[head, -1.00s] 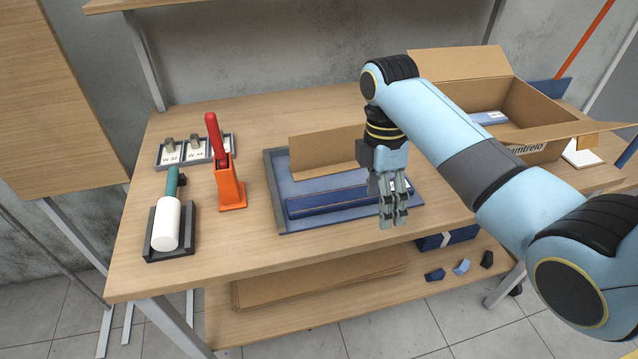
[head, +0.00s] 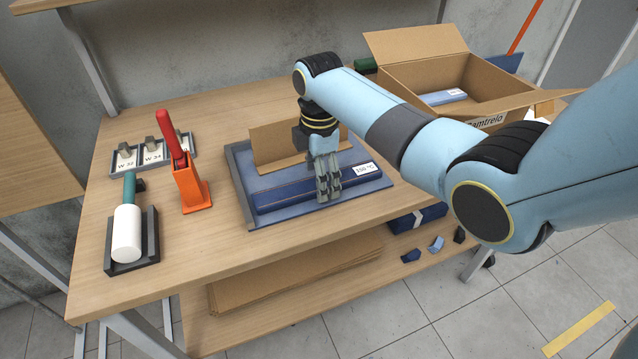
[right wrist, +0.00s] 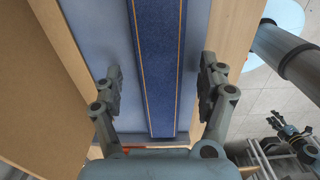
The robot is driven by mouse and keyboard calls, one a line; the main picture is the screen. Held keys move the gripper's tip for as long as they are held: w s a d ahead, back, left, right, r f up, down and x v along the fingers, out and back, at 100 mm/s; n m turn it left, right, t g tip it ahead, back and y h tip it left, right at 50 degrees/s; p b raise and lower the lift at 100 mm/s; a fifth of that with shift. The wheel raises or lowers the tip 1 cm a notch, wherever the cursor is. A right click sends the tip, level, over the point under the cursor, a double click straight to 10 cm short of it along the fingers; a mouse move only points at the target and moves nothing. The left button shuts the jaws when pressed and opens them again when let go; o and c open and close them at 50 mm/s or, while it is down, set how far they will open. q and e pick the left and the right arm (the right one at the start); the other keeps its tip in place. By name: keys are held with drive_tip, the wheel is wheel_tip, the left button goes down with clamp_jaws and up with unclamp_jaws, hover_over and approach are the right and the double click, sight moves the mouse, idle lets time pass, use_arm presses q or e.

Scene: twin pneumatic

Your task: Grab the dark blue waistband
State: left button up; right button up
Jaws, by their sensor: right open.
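The dark blue waistband (head: 290,192) is a long, flat strip with thin orange edge lines. It lies lengthwise on the blue tray (head: 263,221). In the right wrist view the waistband (right wrist: 161,68) runs between my fingers, with a gap on both sides. My right gripper (head: 329,196) is open and points down over the strip, right of its middle; its fingers hide part of it. In the right wrist view my right gripper (right wrist: 160,84) is empty. What looks like my left gripper (right wrist: 274,126) shows small at the lower right of that view; its jaws are unclear.
A cardboard piece (head: 275,148) stands behind the waistband. An orange holder with a red handle (head: 187,186) and a white roller (head: 127,233) stand left. An open carton (head: 490,92) is at the back right.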

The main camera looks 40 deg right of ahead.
drive_tip(key=shift+f, duration=0.5)
drive_tip(key=shift+c, duration=0.3)
drive_tip(key=c, duration=1.2)
drive_tip(key=shift+r, duration=0.15)
